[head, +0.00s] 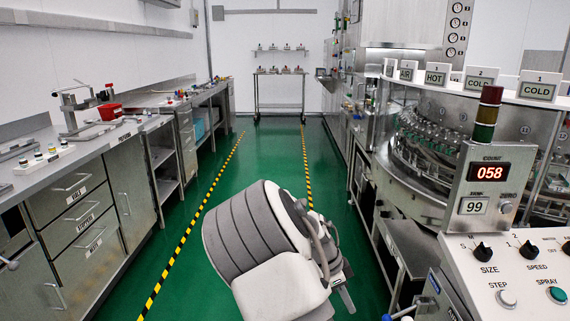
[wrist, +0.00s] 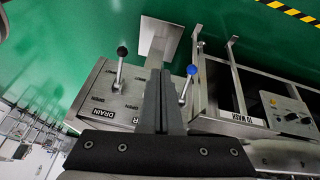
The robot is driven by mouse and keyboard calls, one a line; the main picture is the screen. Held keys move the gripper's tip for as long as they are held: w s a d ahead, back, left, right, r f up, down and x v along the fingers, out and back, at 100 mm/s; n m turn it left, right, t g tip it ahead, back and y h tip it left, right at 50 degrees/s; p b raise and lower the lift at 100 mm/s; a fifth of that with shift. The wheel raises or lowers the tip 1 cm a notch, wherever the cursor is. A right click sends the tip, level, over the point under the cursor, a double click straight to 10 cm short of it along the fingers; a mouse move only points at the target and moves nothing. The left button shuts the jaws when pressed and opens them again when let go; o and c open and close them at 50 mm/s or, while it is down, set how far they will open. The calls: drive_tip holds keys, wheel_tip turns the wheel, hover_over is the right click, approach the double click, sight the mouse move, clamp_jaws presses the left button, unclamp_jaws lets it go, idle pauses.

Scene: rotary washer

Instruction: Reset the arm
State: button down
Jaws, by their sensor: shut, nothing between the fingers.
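My arm (head: 270,240) is folded in the lower middle of the head view, above the green floor. My gripper (wrist: 163,78) shows in the wrist view with its two dark fingers together and nothing between them. In that view the fingers overlap a steel lever box (wrist: 105,100) marked DRAIN. A black-knobbed lever (wrist: 121,53) stands left of the fingers and a blue-knobbed lever (wrist: 191,71) right of them. I cannot tell how far the fingers are from the box, and no contact is clear.
The rotary washer (head: 440,150) and its control panel (head: 520,275) stand on the right. A steel counter (head: 80,150) with drawers runs along the left. A wheeled rack (head: 280,90) stands at the back. The green aisle (head: 268,150) between striped lines is clear beyond my arm.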

drive_tip(key=s+a+r+n+t+y, duration=0.2)
drive_tip(key=s+r+n+t+y, duration=0.35)
drive_tip(key=s+r+n, duration=1.45)
drive_tip(key=s+r+m+p, duration=0.1)
drive_tip(key=s+r+p, duration=0.1)
drive_tip(key=r+p, duration=0.8)
drive_tip(key=s+r+m+p, duration=0.2)
drive_tip(key=s+r+p, duration=0.1)
drive_tip(key=r+p, duration=0.8)
wheel_tip(320, 180, up, 3)
drive_tip(key=shift+s+d+f+t, duration=0.15)
drive_tip(key=shift+d+t, duration=0.1)
drive_tip(key=shift+t, duration=0.2)
drive_tip(key=shift+d+m+h, duration=0.1)
drive_tip(key=shift+m+h, duration=0.15)
drive_tip(key=shift+m, duration=0.05)
